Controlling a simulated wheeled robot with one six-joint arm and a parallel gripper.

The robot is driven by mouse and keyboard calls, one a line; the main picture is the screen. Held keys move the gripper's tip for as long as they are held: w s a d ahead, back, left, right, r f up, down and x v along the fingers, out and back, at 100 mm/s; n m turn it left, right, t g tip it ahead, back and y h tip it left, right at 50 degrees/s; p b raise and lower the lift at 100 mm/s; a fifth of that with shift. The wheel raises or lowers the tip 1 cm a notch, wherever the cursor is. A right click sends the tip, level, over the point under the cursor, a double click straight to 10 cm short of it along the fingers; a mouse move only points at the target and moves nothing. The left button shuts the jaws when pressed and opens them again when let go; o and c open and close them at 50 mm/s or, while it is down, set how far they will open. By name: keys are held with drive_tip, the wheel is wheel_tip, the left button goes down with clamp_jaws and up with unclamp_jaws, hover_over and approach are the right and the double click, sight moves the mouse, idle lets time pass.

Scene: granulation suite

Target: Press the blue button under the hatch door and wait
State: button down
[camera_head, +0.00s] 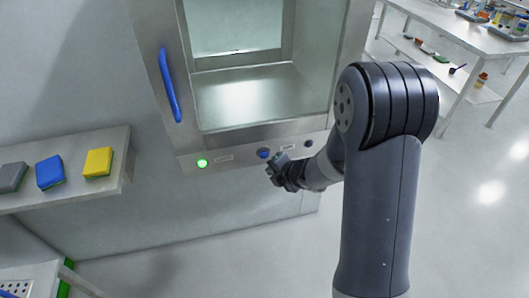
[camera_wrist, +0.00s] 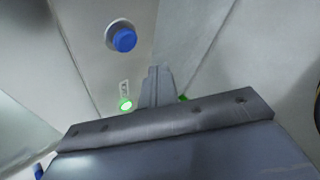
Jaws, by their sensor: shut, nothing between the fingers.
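The hatch (camera_head: 245,90) stands in front of me with a glass-like front, and a metal chamber shows behind it. A blue bar handle (camera_head: 170,85) is on its left side. On the panel strip below the hatch is a blue button (camera_head: 264,153), with a lit green lamp (camera_head: 202,162) to its left. My gripper (camera_head: 274,172) is shut and empty, just below and near the blue button. In the wrist view the blue button (camera_wrist: 124,40) is up and left of my gripper's fingers (camera_wrist: 156,85), apart from them. The green lamp (camera_wrist: 125,104) is left of the fingers.
A dark button or knob (camera_head: 308,143) sits further right on the panel strip. A wall shelf (camera_head: 112,172) at the left holds grey, blue and yellow sponges. A metal table (camera_head: 470,25) with bottles stands at the back right. The floor at the right is clear.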

sight(264, 154)
drive_tip(key=shift+w+a+p, duration=0.25)
drive_tip(key=shift+w+p, duration=0.05)
drive_tip(key=shift+w, duration=0.55)
drive_tip(key=shift+w+a+p, duration=0.2)
drive_tip(key=shift+w+p, duration=0.05)
drive_tip(key=shift+w, duration=0.55)
drive_tip(key=shift+w, duration=0.15)
idle(0.7)
drive_tip(key=shift+w+a, duration=0.1)
drive_tip(key=shift+w, duration=0.15)
drive_tip(key=shift+w+a+p, duration=0.15)
drive_tip(key=shift+w+p, duration=0.2)
drive_tip(key=shift+w, duration=0.1)
idle(0.7)
drive_tip(key=shift+s, duration=0.15)
drive_tip(key=shift+s+d+b, duration=0.25)
drive_tip(key=shift+s+b, duration=0.35)
drive_tip(key=shift+s, duration=0.1)
drive_tip(key=shift+s, duration=0.1)
